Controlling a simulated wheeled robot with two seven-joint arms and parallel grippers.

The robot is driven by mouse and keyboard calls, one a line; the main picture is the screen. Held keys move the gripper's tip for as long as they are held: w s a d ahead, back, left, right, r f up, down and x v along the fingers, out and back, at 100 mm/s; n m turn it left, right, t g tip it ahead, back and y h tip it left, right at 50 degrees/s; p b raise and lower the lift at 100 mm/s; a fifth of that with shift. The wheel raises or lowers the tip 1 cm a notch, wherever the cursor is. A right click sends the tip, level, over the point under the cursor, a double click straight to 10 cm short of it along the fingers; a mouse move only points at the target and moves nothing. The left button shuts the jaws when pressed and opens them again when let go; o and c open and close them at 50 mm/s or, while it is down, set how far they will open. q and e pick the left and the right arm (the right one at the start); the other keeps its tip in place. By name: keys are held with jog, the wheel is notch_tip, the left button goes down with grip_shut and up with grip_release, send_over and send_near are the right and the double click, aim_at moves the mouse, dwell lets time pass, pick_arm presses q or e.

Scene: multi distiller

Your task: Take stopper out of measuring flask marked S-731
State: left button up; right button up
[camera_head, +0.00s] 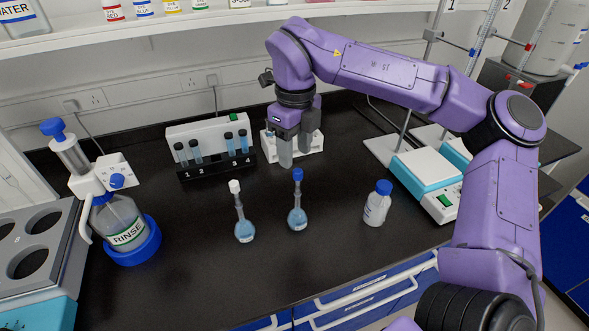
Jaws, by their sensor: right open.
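Two measuring flasks with blue liquid stand upright on the black bench. The left flask (244,231) has a white stopper (235,187) in its neck. The right flask (297,218) has a blue stopper (297,174) in its neck. Their labels are too small to read, so I cannot tell which is S-731. My right gripper (297,158) points down, open and empty, just above and behind the blue stopper in the picture; it appears apart from it. It partly hides a white rack behind. My left gripper is out of view.
A blue-capped white bottle (376,206) stands right of the flasks. A RINSE dispenser bottle (122,225) is at left. A numbered black tube rack (215,166) and white holder (310,146) stand behind. The front bench between RINSE and the flasks is clear.

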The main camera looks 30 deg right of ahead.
aim_at(297, 170)
jog(key=f, duration=0.2)
jog(key=f+p, duration=0.1)
jog(key=f, duration=0.3)
jog(key=shift+w+d+f, duration=0.2)
jog(key=shift+w, duration=0.05)
jog(key=shift+s, duration=0.25)
jog(key=shift+c, duration=0.3)
grip_shut()
